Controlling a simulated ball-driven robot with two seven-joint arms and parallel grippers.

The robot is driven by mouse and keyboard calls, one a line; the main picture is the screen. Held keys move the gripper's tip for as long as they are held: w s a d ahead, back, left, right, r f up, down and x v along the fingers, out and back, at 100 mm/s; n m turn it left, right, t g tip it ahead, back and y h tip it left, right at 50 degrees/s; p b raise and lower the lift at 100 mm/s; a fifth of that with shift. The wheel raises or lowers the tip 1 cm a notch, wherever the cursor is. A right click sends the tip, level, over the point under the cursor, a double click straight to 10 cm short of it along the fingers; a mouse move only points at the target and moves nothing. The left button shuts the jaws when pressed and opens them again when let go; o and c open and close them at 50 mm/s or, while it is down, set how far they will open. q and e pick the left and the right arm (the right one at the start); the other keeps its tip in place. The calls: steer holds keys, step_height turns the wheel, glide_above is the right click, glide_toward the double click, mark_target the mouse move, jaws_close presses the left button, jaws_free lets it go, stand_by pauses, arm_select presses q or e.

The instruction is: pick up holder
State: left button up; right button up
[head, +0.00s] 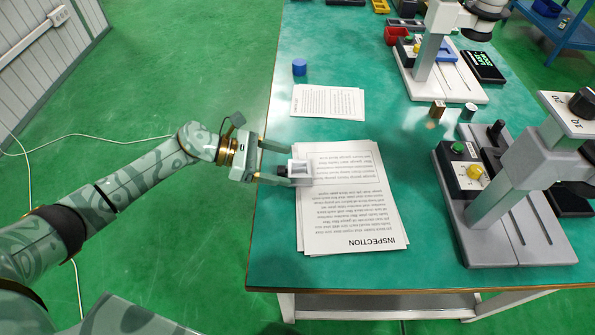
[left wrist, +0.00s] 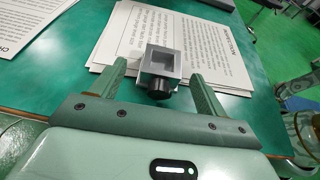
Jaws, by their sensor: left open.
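The holder (head: 299,171) is a small grey block with a square opening and a dark knob on its side. It sits at the left edge of the inspection papers on the green table. In the left wrist view the holder (left wrist: 160,68) stands between and just ahead of the fingertips, with its black knob towards me. My left gripper (head: 275,163) is open, its fingers reaching over the table's left edge, one on each side of the knob end. The left gripper (left wrist: 158,80) shows no grip on the holder. My right gripper is not in view.
The inspection papers (head: 355,220) lie under the holder. Another paper stack (head: 328,102) and a blue cylinder (head: 299,67) lie farther back. The table's front middle is clear.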

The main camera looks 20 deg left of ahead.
mark_target(306, 170)
arm_select(q)
steer(key=x, duration=0.4)
steer(key=shift+d, duration=0.45)
steer(key=c, duration=1.2)
steer(key=shift+r, duration=0.1)
